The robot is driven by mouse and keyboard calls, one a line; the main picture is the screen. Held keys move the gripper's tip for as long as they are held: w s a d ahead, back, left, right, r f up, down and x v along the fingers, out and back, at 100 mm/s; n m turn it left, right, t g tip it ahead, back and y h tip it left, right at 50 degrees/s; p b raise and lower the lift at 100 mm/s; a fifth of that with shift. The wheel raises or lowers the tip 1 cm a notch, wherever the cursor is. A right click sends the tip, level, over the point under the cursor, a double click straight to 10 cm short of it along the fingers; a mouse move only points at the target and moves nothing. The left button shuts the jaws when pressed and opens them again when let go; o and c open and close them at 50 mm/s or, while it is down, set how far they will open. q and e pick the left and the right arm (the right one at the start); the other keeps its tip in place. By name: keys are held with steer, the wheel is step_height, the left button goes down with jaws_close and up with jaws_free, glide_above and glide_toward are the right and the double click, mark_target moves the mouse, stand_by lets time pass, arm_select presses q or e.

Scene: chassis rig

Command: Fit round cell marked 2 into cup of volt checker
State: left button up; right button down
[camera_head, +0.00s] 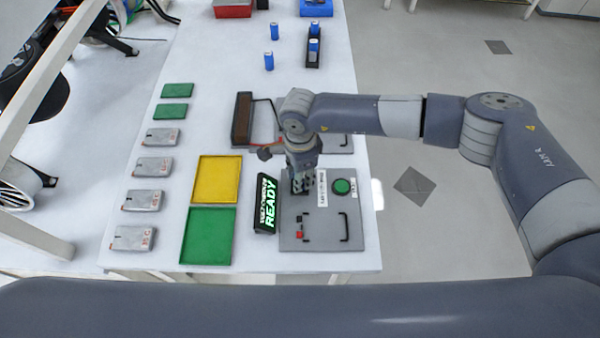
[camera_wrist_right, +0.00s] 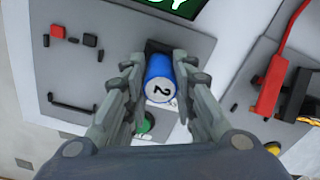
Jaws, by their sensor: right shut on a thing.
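My right gripper (camera_head: 303,184) points down over the grey panel of the volt checker (camera_head: 320,228). In the right wrist view the gripper (camera_wrist_right: 159,85) is shut on a blue round cell (camera_wrist_right: 160,68) whose pale end bears a 2. A dark part (camera_wrist_right: 154,46), perhaps the cup, shows just behind the cell; the cell covers most of it, so I cannot tell whether the cell is inside it. The checker's screen (camera_head: 266,203) reads READY in green. In the head view the fingers hide the cell. My left gripper is not in view.
The panel has a green button (camera_head: 341,187), a red button (camera_head: 299,235) and a black handle (camera_head: 343,228). Yellow (camera_head: 218,180) and green (camera_head: 207,237) trays lie to the left, beside a row of grey packs (camera_head: 141,200). Other blue cells (camera_head: 269,61) stand at the back.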

steer(key=shift+f, duration=0.15)
steer(key=c, duration=1.3)
jaws_free()
steer(key=shift+r, duration=0.35)
step_height(320, 180, up, 12)
steer(key=b, duration=0.3)
steer(key=shift+f, duration=0.15)
